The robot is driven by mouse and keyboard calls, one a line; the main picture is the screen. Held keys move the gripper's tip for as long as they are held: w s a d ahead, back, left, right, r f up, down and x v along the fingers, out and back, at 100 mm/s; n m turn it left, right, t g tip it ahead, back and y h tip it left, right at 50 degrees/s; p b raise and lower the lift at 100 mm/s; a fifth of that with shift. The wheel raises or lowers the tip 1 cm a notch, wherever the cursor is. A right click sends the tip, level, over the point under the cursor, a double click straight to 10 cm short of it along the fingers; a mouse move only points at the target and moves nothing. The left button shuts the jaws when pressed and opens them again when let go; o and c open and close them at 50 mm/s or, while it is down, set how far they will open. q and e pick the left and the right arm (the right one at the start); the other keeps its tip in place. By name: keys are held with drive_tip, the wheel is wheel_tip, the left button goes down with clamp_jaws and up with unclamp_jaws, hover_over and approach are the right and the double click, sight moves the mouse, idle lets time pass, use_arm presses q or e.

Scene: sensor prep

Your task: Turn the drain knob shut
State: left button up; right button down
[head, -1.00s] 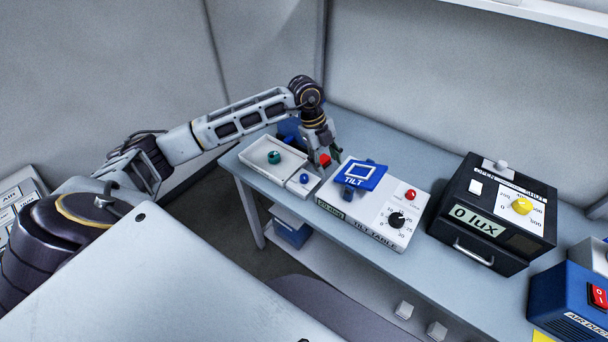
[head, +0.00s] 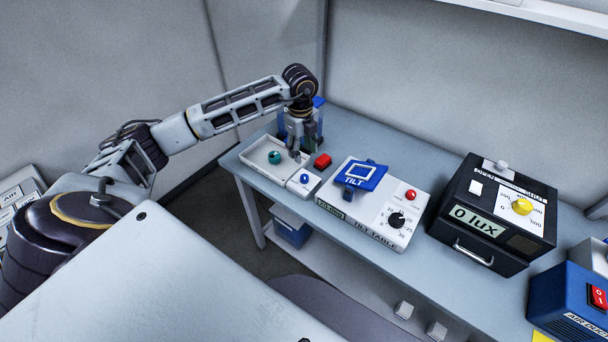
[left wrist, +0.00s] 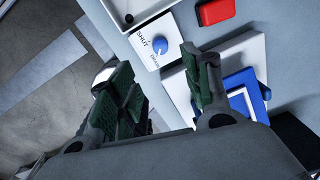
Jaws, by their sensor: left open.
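The drain knob (head: 304,179) is a small blue knob on a white panel at the front right corner of the shallow white tray (head: 252,154). In the left wrist view the drain knob (left wrist: 160,45) carries a white mark, with "SHUT" printed on the panel beside it. My left gripper (head: 297,152) is over the tray's right side, behind the knob. In the left wrist view its green-padded fingers (left wrist: 160,82) are spread apart with nothing between them. The knob shows beyond the fingertips, apart from them. My right gripper is not in view.
A teal ball-like thing (head: 274,157) is in the tray. A red block (head: 322,161) lies just right of the tray. The tilt table (head: 384,222) with its blue plate stands right of it, then a black lux box (head: 492,222). The bench's front edge is close to the knob.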

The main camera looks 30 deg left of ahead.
sight(304, 176)
use_arm(q)
drive_tip(key=f, duration=0.4)
drive_tip(key=f+p, duration=0.1)
drive_tip(key=f, duration=0.3)
drive_tip(key=f+p, duration=0.1)
drive_tip(key=f, duration=0.4)
drive_tip(key=shift+w+d, duration=0.1)
drive_tip(key=shift+w, duration=0.2)
drive_tip(key=shift+c, duration=0.3)
drive_tip(key=c, duration=1)
